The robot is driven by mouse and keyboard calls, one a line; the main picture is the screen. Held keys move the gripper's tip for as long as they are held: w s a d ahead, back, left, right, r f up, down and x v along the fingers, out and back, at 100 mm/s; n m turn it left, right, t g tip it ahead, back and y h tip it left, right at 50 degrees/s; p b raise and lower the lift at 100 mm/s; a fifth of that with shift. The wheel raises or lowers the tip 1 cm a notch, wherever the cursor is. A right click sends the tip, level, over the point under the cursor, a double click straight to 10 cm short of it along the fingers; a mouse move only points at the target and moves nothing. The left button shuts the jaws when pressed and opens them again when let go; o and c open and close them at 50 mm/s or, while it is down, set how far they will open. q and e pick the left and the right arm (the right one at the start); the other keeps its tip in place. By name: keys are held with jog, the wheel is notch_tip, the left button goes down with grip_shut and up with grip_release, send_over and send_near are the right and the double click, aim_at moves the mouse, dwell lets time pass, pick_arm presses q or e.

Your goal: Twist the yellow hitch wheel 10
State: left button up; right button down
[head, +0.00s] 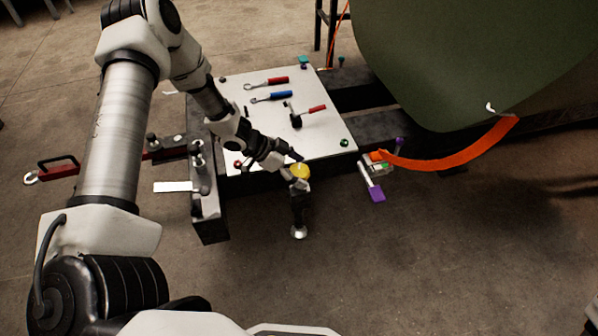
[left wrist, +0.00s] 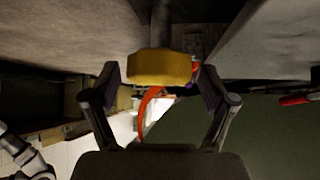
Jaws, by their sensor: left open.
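The yellow hitch wheel (head: 300,170) sits on top of a dark post at the front edge of the white-topped table. In the left wrist view the yellow wheel (left wrist: 159,69) shows large, on a dark shaft, between the two fingers. My left gripper (head: 294,166) is at the wheel, reaching in from the left. In the left wrist view my left gripper (left wrist: 160,88) is open, its fingers on either side of the wheel with gaps visible. Part of the wheel is hidden by the gripper in the head view. My right gripper is not in view.
The white table top (head: 235,100) carries a red-handled wrench (head: 275,81), a blue-handled tool (head: 272,96) and a red-handled hammer (head: 310,111). An orange strap (head: 450,158) hangs from the green fuselage panel (head: 450,60) to the right. A purple-tipped lever (head: 376,193) sticks out nearby. The floor in front is clear.

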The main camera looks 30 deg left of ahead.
pick_arm(q)
jog(key=c, duration=1.2)
jog(key=shift+o, duration=0.2)
jog(key=shift+n, duration=0.3)
